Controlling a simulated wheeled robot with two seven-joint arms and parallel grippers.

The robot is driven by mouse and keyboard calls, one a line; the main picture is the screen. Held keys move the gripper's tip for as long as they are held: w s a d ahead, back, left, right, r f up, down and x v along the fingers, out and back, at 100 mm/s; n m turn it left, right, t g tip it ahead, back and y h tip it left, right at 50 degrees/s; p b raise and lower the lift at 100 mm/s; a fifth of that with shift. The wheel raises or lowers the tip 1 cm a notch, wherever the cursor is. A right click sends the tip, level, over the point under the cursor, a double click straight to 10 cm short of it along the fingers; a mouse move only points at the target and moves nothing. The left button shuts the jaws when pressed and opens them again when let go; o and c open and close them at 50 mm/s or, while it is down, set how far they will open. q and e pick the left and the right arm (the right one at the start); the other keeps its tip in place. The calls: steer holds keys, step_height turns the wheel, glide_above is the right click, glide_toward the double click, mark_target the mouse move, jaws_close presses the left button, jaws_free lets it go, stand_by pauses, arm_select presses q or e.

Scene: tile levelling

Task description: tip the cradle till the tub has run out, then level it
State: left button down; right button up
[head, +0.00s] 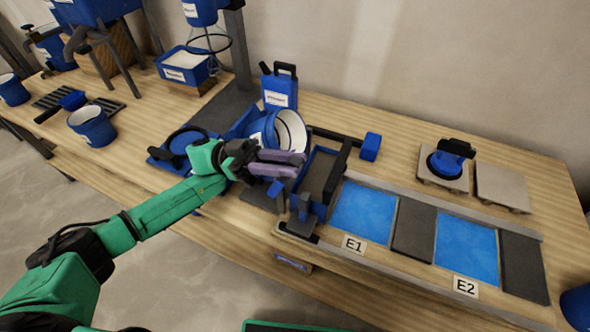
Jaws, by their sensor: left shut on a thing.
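The tub (291,131), blue outside and white inside, lies tilted in the blue cradle (240,122), its mouth facing right toward a dark open trough (319,172). I see no stream from its rim; the tub's depths are too small to judge. My left gripper (294,164), with purple fingers, is in front of the tub and left of the trough. It is shut on what looks like part of the cradle, mostly hidden by the fingers. My right gripper is not in view.
Right of the trough, blue panels E1 (364,208) and E2 (467,247) lie between dark slabs along a rail. A blue canister (279,88) stands behind the cradle. A suction lifter (449,158) sits on a tile at the back right. Buckets stand at left.

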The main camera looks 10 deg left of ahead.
arm_select(q)
steer(key=shift+w+a+r+g+h+b, duration=0.1)
steer(key=shift+w+a+g+h+b, duration=0.1)
steer(key=shift+a+h+b, duration=0.35)
steer(key=shift+w+a+r+g+h+b, duration=0.1)
steer(key=shift+w+a+g+h+b, duration=0.1)
steer(key=shift+a+h+b, duration=0.3)
steer(key=shift+a, duration=0.15)
steer(key=shift+w+a+r+h+b, duration=0.15)
steer(key=shift+a+h+b, duration=0.25)
steer(key=shift+h, duration=0.15)
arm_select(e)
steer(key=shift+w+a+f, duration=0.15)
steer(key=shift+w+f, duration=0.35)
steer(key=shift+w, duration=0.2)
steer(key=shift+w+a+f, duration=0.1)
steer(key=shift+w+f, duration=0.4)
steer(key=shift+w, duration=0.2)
